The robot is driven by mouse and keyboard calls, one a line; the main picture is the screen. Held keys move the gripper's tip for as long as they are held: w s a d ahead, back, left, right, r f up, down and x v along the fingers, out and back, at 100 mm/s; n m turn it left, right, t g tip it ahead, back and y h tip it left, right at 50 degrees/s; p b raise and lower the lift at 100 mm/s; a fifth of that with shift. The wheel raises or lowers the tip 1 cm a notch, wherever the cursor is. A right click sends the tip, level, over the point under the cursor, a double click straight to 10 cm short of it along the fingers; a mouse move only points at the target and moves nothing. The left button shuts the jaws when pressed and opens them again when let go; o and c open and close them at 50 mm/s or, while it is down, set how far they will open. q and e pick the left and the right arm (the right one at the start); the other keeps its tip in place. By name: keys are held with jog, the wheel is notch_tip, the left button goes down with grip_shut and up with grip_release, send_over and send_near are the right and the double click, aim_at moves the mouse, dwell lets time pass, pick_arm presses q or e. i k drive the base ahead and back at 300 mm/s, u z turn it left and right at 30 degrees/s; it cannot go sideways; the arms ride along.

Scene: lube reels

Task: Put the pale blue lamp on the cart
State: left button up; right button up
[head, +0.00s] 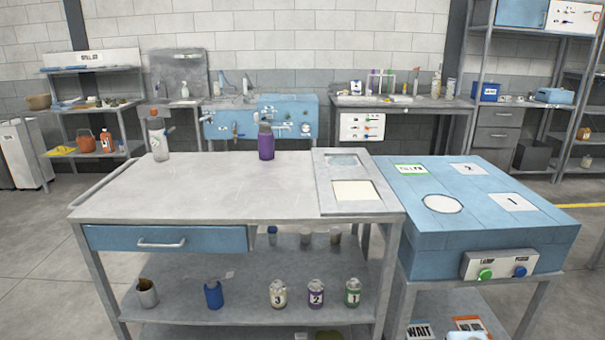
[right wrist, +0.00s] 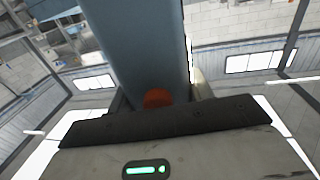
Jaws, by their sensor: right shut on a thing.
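My right gripper (right wrist: 157,98) shows only in the right wrist view. It is shut on a long, flat-sided, pale blue-grey thing, which looks like the pale blue lamp (right wrist: 142,45). A round orange-red spot shows on it near the gripper, and its far end runs out of the picture. What lies around it there is walls, windows and shelving, with no surface touching it. In the head view a grey metal table (head: 200,190) with a side bar handle and blue drawer looks like the cart. My left gripper is in neither view.
The top's front and middle are clear.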

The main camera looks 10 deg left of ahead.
aim_at(214, 195)
jog(key=i, duration=1.4)
jog(key=u, duration=1.85)
